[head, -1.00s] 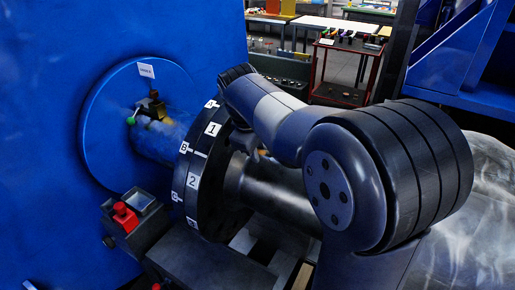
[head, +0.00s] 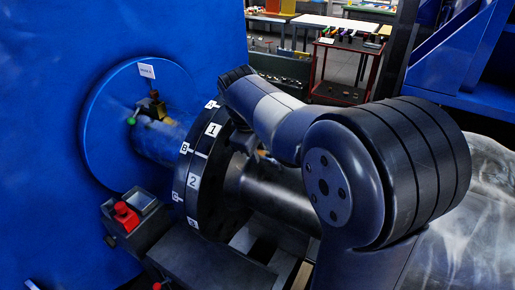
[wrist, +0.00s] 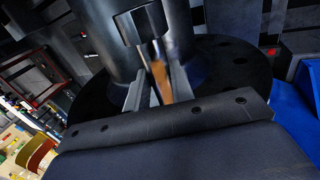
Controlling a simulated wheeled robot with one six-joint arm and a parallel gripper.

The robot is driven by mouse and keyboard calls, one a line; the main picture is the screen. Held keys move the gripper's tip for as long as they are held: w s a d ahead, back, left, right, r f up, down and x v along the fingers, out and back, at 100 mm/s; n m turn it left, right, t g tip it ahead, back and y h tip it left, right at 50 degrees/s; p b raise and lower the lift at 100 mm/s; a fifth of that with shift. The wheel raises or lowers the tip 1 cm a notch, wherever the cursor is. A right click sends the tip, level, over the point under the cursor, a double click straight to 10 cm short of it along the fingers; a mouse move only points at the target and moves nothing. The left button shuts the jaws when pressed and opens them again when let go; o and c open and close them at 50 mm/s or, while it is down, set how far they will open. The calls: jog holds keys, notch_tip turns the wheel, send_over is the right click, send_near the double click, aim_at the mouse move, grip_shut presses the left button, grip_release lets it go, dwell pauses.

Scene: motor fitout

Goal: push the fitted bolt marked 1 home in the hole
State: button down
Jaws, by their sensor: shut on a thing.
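The black coupling flange (head: 203,200) carries white labels, with the label 1 (head: 213,130) high on its rim and label 2 below it. In the wrist view, my gripper (wrist: 158,84) points at the flange face (wrist: 228,62). Its two grey fingers are close together on a slim orange-brown piece, seemingly the bolt (wrist: 160,80). I cannot read a mark on it or see how deep its far end sits. Several dark holes show in the flange to the right of the fingers. In the head view my arm hides the fingers and the hole.
A thick grey shaft (head: 275,197) runs right from the flange, close to my arm. A blue round plate (head: 98,130) stands to the left. A red-framed cart (head: 339,92) stands behind.

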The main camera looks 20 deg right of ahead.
jog(key=w+a+p, duration=0.4)
jog(key=w+a, duration=0.2)
jog(key=shift+p, duration=0.3)
dwell(3.1)
jog(key=c, duration=1.4)
grip_release()
jog(key=shift+w+r, duration=0.1)
jog(key=shift+o, duration=1.3)
jog(key=shift+a, duration=0.1)
jog(key=b+v, duration=0.1)
jog(key=v, duration=0.9)
jog(key=shift+r, duration=0.35)
